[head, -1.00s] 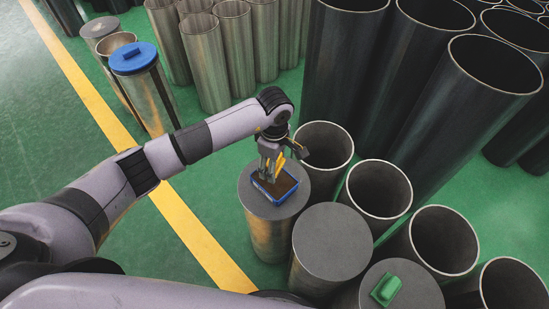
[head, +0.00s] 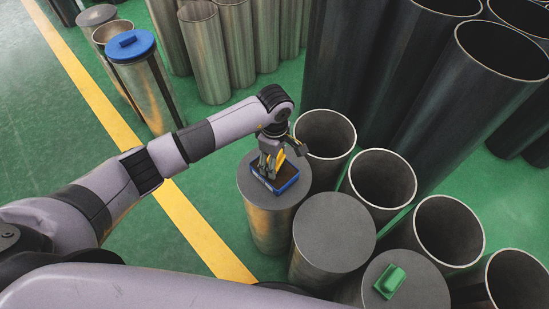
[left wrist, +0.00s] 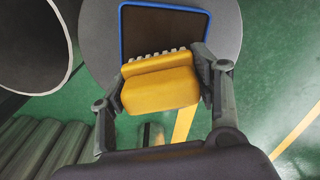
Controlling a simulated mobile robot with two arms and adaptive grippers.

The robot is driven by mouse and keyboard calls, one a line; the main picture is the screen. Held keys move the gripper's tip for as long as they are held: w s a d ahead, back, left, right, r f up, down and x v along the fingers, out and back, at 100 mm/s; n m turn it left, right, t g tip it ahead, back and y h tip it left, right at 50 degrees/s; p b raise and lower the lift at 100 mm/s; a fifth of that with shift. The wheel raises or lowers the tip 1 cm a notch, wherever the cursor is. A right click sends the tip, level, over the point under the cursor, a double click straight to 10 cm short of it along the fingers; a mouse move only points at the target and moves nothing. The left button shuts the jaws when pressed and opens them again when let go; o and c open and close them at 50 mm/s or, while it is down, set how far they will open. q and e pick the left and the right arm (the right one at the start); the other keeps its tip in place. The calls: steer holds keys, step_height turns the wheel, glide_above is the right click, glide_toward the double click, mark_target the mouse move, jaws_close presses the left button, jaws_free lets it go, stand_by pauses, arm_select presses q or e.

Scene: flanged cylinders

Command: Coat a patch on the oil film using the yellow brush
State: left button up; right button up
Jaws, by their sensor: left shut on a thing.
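My left gripper (head: 270,157) is over the left capped cylinder and is shut on the yellow brush (left wrist: 160,88), which sits between its fingers in the left wrist view. The brush's pale bristles point toward a blue-rimmed tray (head: 290,185) holding a dark brown film (head: 283,182). The tray rests on the grey top of the cylinder (head: 265,215). In the left wrist view the bristles overlap the near edge of the brown film (left wrist: 165,32); whether they touch it I cannot tell. My right gripper is not in view.
A bare grey-topped cylinder (head: 333,227) stands right of the tray's cylinder. Another (head: 405,290) bears a green block (head: 390,281). Open pipes (head: 325,135) stand close behind and to the right. A blue-lidded cylinder (head: 131,55) stands back left. Green floor is free at left.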

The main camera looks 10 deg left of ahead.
arm_select(q)
steer(key=shift+s+f+b, duration=0.1)
steer(key=shift+f+b, duration=0.45)
steer(key=shift+b, duration=0.1)
stand_by(1.8)
steer(key=shift+r+p, duration=2.1)
steer(key=shift+r, duration=1.45)
